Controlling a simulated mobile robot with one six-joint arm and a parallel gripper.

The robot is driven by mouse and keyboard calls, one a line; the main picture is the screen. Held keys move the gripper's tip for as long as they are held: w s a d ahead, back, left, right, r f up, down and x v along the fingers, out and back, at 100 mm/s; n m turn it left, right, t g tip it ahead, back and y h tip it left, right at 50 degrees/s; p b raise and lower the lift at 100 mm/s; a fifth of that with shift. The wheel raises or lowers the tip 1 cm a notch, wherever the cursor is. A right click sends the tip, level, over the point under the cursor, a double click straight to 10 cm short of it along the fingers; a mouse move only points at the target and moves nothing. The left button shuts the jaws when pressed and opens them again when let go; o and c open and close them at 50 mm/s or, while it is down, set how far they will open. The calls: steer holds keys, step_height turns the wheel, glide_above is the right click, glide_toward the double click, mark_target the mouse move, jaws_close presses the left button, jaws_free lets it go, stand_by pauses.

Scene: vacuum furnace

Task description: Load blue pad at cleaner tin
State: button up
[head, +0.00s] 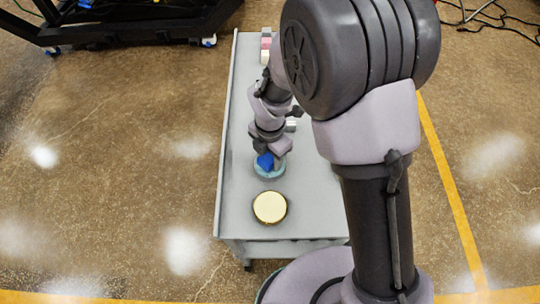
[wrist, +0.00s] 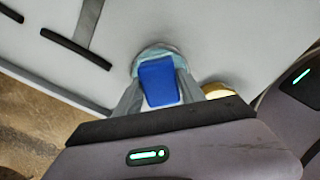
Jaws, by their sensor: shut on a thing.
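The blue pad (head: 265,161) is held between the two fingers of my gripper (head: 270,150). In the wrist view the pad (wrist: 160,82) stands out between the fingers of the gripper (wrist: 160,72). A round teal-rimmed tin (head: 268,173) is right below the pad, and the tin (wrist: 152,50) also shows behind the pad in the wrist view. The pad and gripper hide most of its inside; I cannot tell whether the pad touches it. A round tin with a cream top and brass rim (head: 270,207) stands nearer the front, apart from the pad. No label shows which is the cleaner tin.
The tins stand on a grey table (head: 310,215) with a raised left edge. Pink and white blocks (head: 266,45) are at its far end. A small white thing (head: 291,124) lies beside my arm. A dark cart (head: 130,25) stands at the back left.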

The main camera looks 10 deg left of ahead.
mark_target(270, 156)
step_height(270, 156, up, 7)
steer(key=p, duration=0.6)
steer(key=shift+f, duration=0.1)
stand_by(0.4)
